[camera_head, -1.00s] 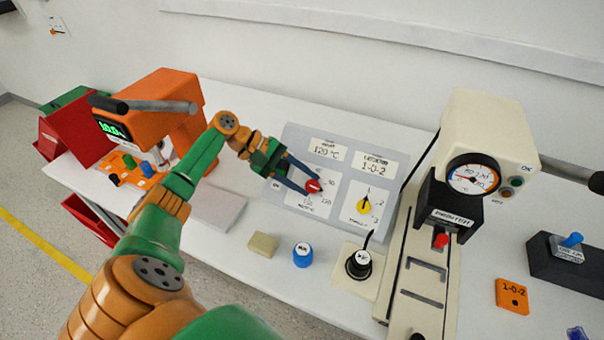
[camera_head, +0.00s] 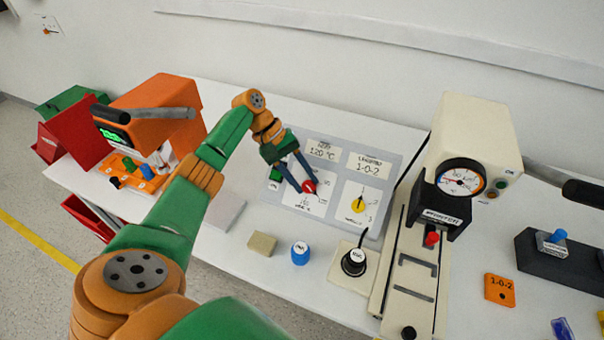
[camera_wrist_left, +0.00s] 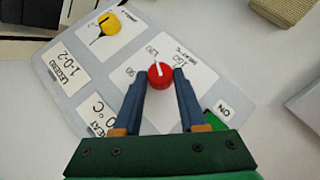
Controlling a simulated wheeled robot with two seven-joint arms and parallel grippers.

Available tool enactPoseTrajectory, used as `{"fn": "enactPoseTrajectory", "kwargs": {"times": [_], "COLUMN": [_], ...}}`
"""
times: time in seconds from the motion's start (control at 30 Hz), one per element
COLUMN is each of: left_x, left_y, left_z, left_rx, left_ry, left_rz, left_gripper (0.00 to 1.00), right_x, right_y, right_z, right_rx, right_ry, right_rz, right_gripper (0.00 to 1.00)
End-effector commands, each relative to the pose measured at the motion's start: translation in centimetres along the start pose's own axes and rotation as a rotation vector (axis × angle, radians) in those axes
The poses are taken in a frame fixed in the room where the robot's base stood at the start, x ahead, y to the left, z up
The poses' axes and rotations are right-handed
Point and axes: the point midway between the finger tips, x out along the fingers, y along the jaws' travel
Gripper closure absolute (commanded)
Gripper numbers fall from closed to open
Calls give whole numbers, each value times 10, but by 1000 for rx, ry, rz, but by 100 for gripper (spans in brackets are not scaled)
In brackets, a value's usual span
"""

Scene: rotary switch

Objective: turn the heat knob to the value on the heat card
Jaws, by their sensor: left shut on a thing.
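The red heat knob (camera_head: 309,187) sits on the pale grey control panel (camera_head: 274,211). My left gripper (camera_head: 305,188) is shut on this knob, with one finger on each side. In the left wrist view the knob (camera_wrist_left: 160,76) shows a white pointer line aimed about at the 120 mark. The dial marks 90, 120 and 150 are visible around it. The heat card (camera_head: 324,149) above the dial reads 120 °C; in the wrist view the heat card (camera_wrist_left: 97,118) is partly covered by a finger. My right gripper is not in view.
A yellow knob (camera_head: 358,205) and a legend card (camera_head: 369,166) reading 1-0-2 are on the same panel. A cream press (camera_head: 470,130) stands to the right.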

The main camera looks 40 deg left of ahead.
Motion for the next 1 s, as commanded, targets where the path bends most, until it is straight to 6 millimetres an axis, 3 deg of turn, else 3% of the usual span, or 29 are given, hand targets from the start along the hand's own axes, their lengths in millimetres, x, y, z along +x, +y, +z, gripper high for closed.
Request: {"fn": "enactPoseTrajectory", "kwargs": {"times": [0.27,0.3,0.4,0.7,1.0], "left_x": [3,3,3,-2,-59], "left_y": [-3,-3,-3,-1,-1], "left_z": [1,1,1,0,-1], "left_rx": [-4,-4,-4,-2,-4], "left_ry": [-7,-7,-6,-1,-2], "left_rz": [-11,-11,-8,-3,-3], "left_gripper": [100,51,29,29,29], "right_x": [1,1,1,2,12], "right_y": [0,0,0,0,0], "right_z": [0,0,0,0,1], "right_rx": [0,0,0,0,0], "right_ry": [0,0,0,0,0], "right_rz": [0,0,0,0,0], "right_gripper": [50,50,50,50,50]}}
